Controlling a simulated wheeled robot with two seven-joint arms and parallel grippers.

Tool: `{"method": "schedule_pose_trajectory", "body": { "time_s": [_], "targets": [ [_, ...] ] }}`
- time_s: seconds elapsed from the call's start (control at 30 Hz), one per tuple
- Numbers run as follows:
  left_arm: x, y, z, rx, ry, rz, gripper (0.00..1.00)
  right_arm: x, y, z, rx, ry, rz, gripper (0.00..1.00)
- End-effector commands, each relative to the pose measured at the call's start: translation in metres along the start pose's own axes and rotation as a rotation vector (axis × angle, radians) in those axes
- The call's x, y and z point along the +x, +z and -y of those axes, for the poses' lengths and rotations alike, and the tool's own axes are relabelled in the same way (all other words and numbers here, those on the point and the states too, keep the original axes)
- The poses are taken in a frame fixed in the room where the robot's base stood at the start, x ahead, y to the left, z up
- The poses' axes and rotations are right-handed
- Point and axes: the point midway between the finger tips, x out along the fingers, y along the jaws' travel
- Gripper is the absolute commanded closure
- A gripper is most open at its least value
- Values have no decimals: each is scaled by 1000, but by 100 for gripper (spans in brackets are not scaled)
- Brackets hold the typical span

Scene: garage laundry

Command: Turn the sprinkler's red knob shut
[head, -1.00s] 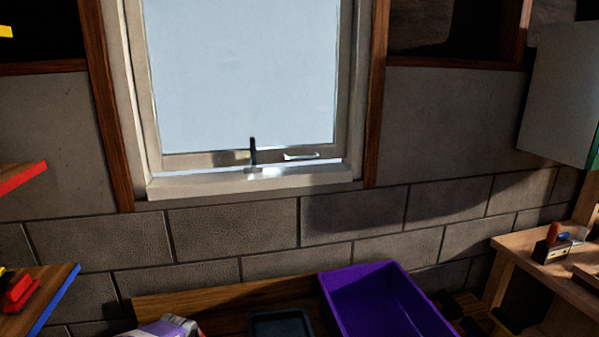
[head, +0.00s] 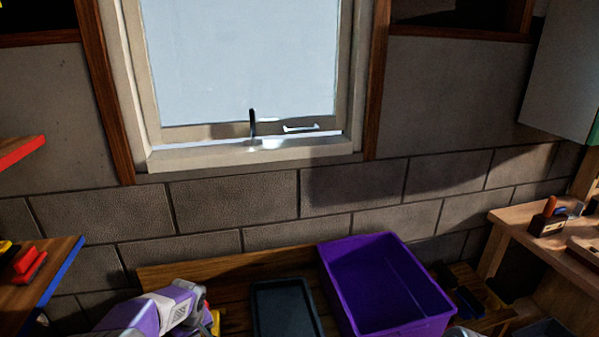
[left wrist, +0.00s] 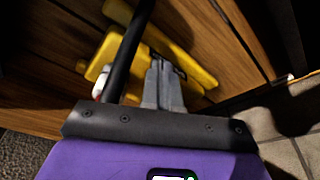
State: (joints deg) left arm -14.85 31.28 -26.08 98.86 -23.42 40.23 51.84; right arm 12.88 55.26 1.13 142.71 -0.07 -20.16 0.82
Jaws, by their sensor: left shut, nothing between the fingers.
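A yellow object (left wrist: 185,50) with long flat parts, possibly the sprinkler, lies by the wooden boards in the left wrist view. A black bar or hose (left wrist: 128,50) crosses in front of it. A small pale piece with a reddish edge (left wrist: 100,82) shows at its left side; I cannot tell whether it is the red knob. My left gripper (left wrist: 162,68) is shut and empty, its grey fingers over the yellow object; contact is unclear. In the head view a bit of yellow (head: 215,322) shows beside my left arm, and the left fingers are hidden. My right gripper is not in view.
A purple bin (head: 385,290) and a dark tray (head: 285,308) stand on a wooden surface (head: 225,268) below the window. A shelf with a blue edge (head: 45,278) is at the left. A workbench (head: 520,225) with tools is at the right.

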Motion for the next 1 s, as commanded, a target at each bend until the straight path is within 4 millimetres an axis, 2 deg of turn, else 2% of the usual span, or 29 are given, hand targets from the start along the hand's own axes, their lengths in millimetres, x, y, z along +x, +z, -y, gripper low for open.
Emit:
{"method": "schedule_pose_trajectory", "body": {
  "time_s": [0.67, 0.77, 1.0],
  "targets": [
    [-3, 7, -3, 0, 0, 0, 100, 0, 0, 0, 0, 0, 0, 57],
    [-8, 6, -3, -1, 0, 0, 100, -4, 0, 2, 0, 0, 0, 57],
    [-37, -2, -3, -1, 2, -1, 100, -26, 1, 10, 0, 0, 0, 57]
  ]
}}
